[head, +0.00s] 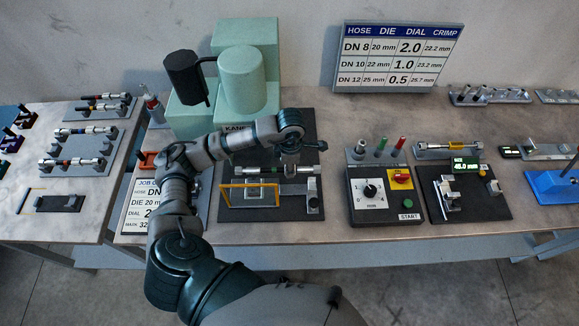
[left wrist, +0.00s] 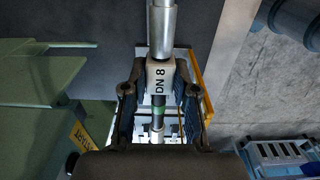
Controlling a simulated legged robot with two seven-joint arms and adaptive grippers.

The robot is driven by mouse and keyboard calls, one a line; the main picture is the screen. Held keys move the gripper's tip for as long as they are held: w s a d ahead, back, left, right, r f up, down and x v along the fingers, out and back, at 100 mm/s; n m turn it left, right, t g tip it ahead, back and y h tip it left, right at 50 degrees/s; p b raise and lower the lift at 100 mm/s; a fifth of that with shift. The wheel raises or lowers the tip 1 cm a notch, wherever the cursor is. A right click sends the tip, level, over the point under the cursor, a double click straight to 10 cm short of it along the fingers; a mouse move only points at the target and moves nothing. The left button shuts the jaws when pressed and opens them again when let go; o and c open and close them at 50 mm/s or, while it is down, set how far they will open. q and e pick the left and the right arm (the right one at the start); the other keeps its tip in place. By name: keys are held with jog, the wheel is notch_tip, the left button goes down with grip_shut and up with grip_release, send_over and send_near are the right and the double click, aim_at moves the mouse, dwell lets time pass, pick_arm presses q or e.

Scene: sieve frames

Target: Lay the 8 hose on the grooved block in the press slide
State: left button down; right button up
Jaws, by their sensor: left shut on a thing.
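The DN 8 hose (head: 262,170) is a dark hose with silver end fittings and a green band. It lies crosswise over the dark press base in the head view. My left gripper (head: 289,157) reaches down onto it. In the left wrist view, my left gripper (left wrist: 160,95) is shut on the hose (left wrist: 162,20) at its white "DN 8" tag. A pale metal part of the press (left wrist: 173,133) shows beneath the hose. The grooved block is mostly hidden under the hose and gripper; I cannot tell whether they touch. My right gripper is not in view.
A yellow guard frame (head: 247,185) stands in front of the hose. The green press body (head: 243,85) rises behind. A control box (head: 382,196) and a gauge stand (head: 468,195) are to the right. Other hoses lie on a rack (head: 78,150) at left.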

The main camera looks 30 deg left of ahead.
pick_arm(q)
jog(key=shift+f, duration=0.45)
jog(key=shift+a+f+b, duration=0.15)
jog(key=shift+f+b, duration=0.2)
jog(key=shift+b, duration=0.25)
jog(key=f+b, duration=0.1)
jog(key=a+f+b, duration=0.1)
jog(key=f, duration=0.1)
jog(key=f+b, duration=0.2)
jog(key=shift+a, duration=0.25)
jog(key=shift+d+f+b, duration=0.3)
jog(key=shift+f+b, duration=0.2)
jog(key=shift+b, duration=0.1)
jog(key=shift+d+f+b, duration=0.25)
jog(key=shift+f+b, duration=0.25)
jog(key=shift+b, duration=0.1)
jog(key=shift+d+f, duration=0.1)
jog(key=shift+a, duration=0.25)
jog(key=shift+a+f, duration=0.15)
jog(key=shift+a, duration=0.1)
jog(key=shift+b, duration=0.35)
jog(key=shift+s+d, duration=0.1)
jog(key=shift+d, duration=0.25)
jog(key=shift+a+f, duration=0.1)
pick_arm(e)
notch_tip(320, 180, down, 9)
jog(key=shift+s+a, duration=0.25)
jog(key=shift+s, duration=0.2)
